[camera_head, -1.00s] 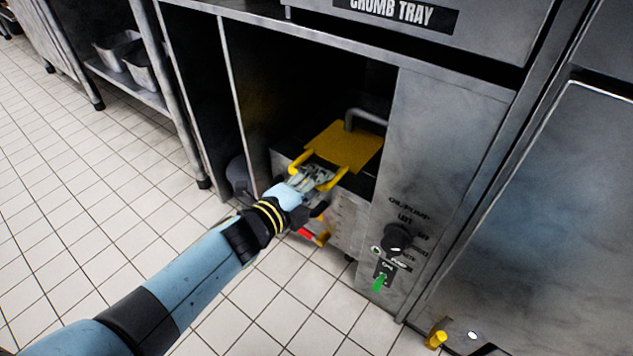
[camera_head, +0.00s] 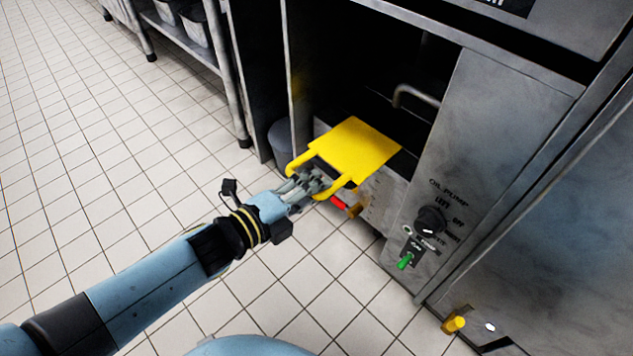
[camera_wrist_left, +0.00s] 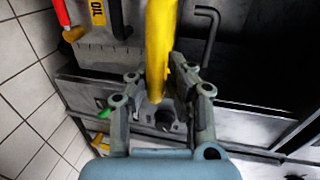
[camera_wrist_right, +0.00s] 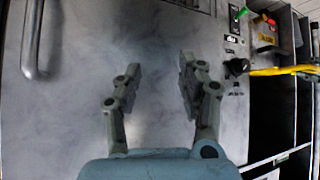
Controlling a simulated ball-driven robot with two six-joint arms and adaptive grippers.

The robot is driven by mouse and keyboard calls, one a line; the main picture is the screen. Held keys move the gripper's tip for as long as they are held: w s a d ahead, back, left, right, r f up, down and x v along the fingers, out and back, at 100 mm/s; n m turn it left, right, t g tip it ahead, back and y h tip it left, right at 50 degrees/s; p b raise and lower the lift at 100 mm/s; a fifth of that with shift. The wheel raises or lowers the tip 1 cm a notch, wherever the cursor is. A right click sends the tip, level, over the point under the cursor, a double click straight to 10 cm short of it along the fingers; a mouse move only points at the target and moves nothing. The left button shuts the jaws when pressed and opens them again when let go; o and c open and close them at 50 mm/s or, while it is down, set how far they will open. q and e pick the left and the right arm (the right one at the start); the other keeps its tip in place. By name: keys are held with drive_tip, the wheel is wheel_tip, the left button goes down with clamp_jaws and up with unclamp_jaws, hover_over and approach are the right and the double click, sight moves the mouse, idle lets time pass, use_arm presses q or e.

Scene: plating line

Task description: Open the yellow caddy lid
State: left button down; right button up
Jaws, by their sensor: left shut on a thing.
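The yellow lid (camera_head: 355,150) is a flat plate with a U-shaped handle (camera_head: 302,160) at its near edge. It sits at the mouth of a dark cabinet bay, above a grey metal box (camera_head: 385,195). My left gripper (camera_head: 318,183) is shut on the handle. In the left wrist view, the yellow handle bar (camera_wrist_left: 160,45) runs between my left fingers (camera_wrist_left: 160,88). In the right wrist view, my right gripper (camera_wrist_right: 161,72) is open and empty in front of a grey metal panel. It does not show clearly in the head view.
An oil pump panel with a black knob (camera_head: 431,220) and green switch (camera_head: 405,261) stands right of the bay. A red-handled valve (camera_head: 340,202) projects below the lid. A grey bin (camera_head: 283,140) stands left. The tiled floor in front is clear.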

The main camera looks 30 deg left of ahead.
use_arm(q)
drive_tip(key=c, duration=1.3)
unclamp_jaws()
drive_tip(key=shift+s+f, duration=0.3)
drive_tip(key=shift+f, duration=0.25)
drive_tip(key=shift+c, duration=0.2)
drive_tip(key=shift+o, duration=0.3)
drive_tip(key=shift+w+r, duration=0.1)
drive_tip(key=shift+r, duration=0.05)
drive_tip(key=v, duration=1.2)
drive_tip(key=shift+r, duration=0.15)
